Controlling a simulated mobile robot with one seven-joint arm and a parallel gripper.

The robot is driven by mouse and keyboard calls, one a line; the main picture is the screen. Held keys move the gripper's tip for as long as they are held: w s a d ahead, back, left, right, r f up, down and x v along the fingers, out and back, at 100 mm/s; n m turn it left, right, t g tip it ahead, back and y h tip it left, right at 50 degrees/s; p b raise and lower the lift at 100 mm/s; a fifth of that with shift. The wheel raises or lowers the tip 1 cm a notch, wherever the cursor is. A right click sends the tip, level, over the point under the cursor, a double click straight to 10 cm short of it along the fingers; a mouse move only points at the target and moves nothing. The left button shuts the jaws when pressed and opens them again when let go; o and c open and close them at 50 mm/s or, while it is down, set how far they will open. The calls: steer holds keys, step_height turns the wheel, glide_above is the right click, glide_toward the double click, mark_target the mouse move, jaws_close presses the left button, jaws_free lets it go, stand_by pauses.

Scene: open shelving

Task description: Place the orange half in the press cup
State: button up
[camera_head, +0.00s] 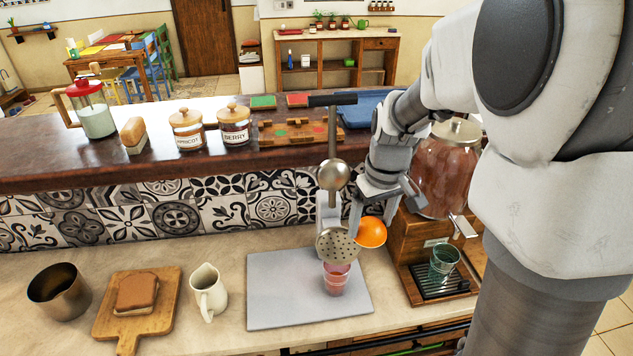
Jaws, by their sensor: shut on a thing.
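The orange half (371,232) is held in my gripper (369,218), its bright cut face turned toward the camera. My gripper is shut on it, just right of the press cup. The press cup (338,246) is a round perforated metal bowl on the juice press, and no fruit shows in it. The orange half is close to the cup's right rim; whether they touch I cannot tell. The press's metal dome (334,174) is raised above the cup, below the dark lever (332,101). A glass with pinkish liquid (336,280) stands under the cup.
A grey mat (275,290) lies under the press. A drink dispenser (446,175) on a wooden stand with a green glass (443,262) is close on the right. A white pitcher (208,291), bread board (165,310) and metal cup (60,292) stand left. A raised ledge (60,175) runs behind.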

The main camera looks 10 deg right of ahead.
steer(key=p, duration=0.1)
glide_above(338, 244)
steer(key=f, duration=0.4)
steer(key=shift+s+f, duration=0.2)
steer(key=shift+s, duration=0.05)
steer(key=shift+f+p, duration=0.35)
steer(key=shift+f, duration=1.65)
steer(key=shift+f, duration=0.1)
steer(key=o, duration=1.2)
step_height(338, 244, up, 12)
steer(key=s, duration=0.1)
steer(key=s+r+m+t, duration=0.1)
steer(key=s+r, duration=0.3)
steer(key=s, duration=0.6)
steer(key=s+r+m+t, duration=0.1)
steer(key=s+r+t, duration=0.2)
steer(key=s, duration=0.8)
step_height(338, 244, up, 3)
steer(key=shift+s+f+m+b, duration=0.2)
steer(key=shift+m+b, duration=0.1)
steer(key=shift+m, duration=0.1)
